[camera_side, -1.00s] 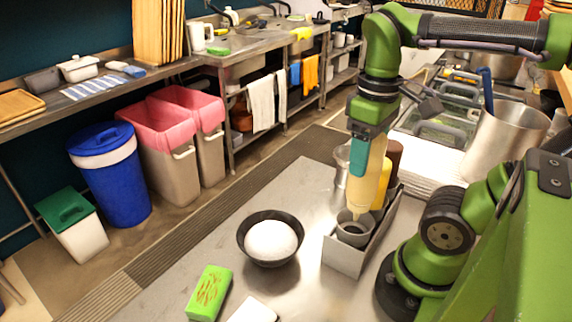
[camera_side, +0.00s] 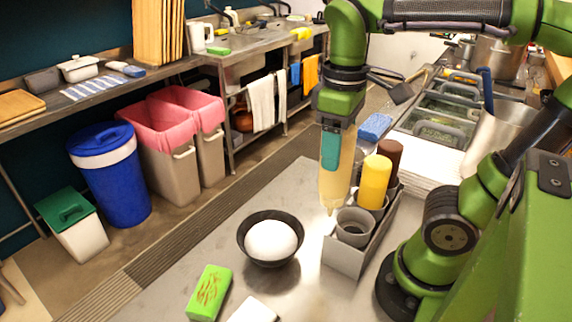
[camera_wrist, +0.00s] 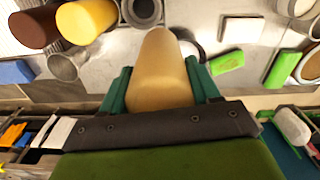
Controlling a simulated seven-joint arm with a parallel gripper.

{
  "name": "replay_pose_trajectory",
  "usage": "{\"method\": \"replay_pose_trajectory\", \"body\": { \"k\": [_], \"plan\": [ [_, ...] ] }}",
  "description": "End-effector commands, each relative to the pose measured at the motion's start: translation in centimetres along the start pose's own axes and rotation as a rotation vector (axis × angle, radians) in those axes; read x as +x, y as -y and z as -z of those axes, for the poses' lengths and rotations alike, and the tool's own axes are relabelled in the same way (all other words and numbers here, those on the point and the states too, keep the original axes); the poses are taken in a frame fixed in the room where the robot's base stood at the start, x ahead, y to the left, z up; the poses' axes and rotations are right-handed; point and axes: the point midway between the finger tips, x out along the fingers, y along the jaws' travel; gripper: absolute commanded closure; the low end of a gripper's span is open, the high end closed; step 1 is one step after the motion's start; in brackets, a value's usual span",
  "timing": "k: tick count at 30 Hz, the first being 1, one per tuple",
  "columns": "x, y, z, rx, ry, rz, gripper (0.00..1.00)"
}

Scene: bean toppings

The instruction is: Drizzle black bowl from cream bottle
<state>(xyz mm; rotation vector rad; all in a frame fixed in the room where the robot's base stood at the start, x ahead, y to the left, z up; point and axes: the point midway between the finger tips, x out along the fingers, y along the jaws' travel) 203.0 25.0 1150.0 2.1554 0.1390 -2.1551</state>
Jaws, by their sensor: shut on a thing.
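My gripper (camera_side: 338,147) is shut on the cream bottle (camera_side: 334,185), which hangs nozzle down. The bottle's tip is just left of the empty grey cup of the bottle holder (camera_side: 345,259), above the counter. In the wrist view the bottle (camera_wrist: 160,75) sits between the teal fingers. The black bowl (camera_side: 245,254) stands on the counter to the left of the bottle, with a white rounded mound (camera_side: 270,240) in it. In the wrist view the bowl is mostly hidden behind the bottle.
A yellow bottle (camera_side: 375,182) and a brown bottle (camera_side: 390,152) stand in the holder. A green patterned packet (camera_side: 209,292) and a white block (camera_side: 253,310) lie in front of the bowl. A blue block (camera_side: 375,127) lies behind. The counter between bowl and holder is clear.

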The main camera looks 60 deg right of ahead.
Motion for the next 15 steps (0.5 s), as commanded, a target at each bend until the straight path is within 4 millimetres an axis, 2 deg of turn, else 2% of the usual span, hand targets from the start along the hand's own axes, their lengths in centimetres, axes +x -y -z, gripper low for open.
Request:
{"method": "replay_pose_trajectory", "body": {
  "k": [3,9,12,15],
  "plan": [
    [-0.3,2.1,3.3,-0.132,0.003,-0.001,0.50],
    [-1.1,4.5,7.2,-0.286,0.000,0.000,0.50],
    [-1.4,4.6,7.8,-0.314,-0.001,-0.001,0.50],
    [-0.8,4.6,7.8,-0.330,0.002,0.000,0.50]
  ]
}}
